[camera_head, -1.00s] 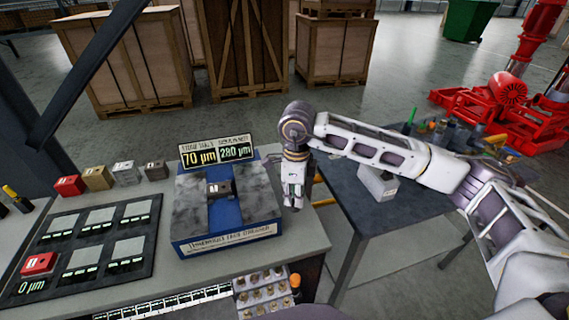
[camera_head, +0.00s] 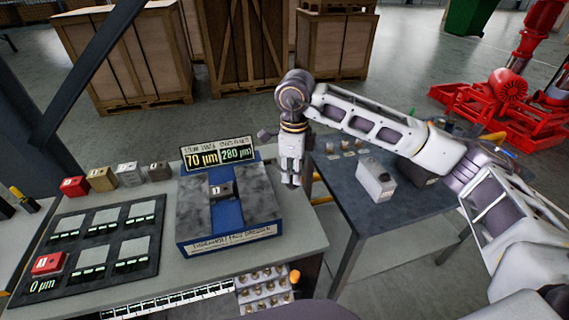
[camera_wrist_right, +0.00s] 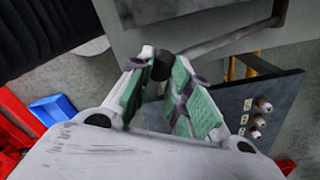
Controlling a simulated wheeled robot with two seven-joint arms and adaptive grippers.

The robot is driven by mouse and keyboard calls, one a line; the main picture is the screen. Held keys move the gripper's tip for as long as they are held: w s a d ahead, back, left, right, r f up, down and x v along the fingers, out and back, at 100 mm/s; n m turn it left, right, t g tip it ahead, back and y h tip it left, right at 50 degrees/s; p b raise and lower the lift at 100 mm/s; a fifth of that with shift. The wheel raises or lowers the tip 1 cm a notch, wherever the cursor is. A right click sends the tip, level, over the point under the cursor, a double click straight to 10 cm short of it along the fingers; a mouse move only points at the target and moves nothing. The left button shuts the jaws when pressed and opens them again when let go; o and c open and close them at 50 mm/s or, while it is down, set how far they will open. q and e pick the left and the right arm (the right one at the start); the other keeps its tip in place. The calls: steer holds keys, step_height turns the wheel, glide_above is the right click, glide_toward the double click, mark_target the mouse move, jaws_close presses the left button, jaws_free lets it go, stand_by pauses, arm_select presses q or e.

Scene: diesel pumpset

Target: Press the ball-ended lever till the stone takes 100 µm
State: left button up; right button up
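The dresser machine (camera_head: 197,222) is blue with two grey stone slabs, and a small dark block (camera_head: 222,191) marked 1 sits between them. Its display (camera_head: 218,152) reads 70 µm in yellow and 280 µm in green. My right gripper (camera_head: 291,178) points down at the machine's right side. In the right wrist view a dark ball (camera_wrist_right: 163,65) shows at its fingertips (camera_wrist_right: 163,70), and a grey rod (camera_wrist_right: 232,35) runs behind. The green-padded fingers are partly apart; I cannot tell whether they touch the ball. The lever is not visible in the head view. My left gripper is out of view.
Left of the machine lies a black board (camera_head: 67,246) with grey pads; a red block (camera_head: 48,262) sits on it above a 0 µm reading. Several coloured blocks stand behind. A fittings rack (camera_head: 264,291) is in front.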

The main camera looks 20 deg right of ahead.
steer(key=shift+w+r+p, duration=0.1)
steer(key=shift+r+p, duration=0.2)
steer(key=shift+r, duration=0.55)
steer(key=shift+w+r+p, duration=0.1)
steer(key=shift+r+p, duration=0.2)
steer(key=shift+r, duration=0.4)
steer(key=shift+w+r+p, duration=0.2)
steer(key=shift+r+p, duration=0.15)
steer(key=shift+r, duration=0.35)
steer(key=shift+w+r+p, duration=0.2)
steer(key=shift+r+p, duration=0.1)
steer(key=shift+r, duration=0.35)
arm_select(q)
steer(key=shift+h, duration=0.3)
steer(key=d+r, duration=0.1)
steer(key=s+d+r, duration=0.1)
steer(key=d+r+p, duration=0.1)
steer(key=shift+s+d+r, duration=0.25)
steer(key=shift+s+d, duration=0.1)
arm_select(e)
steer(key=shift+w+r, duration=0.2)
steer(key=shift+r, duration=0.8)
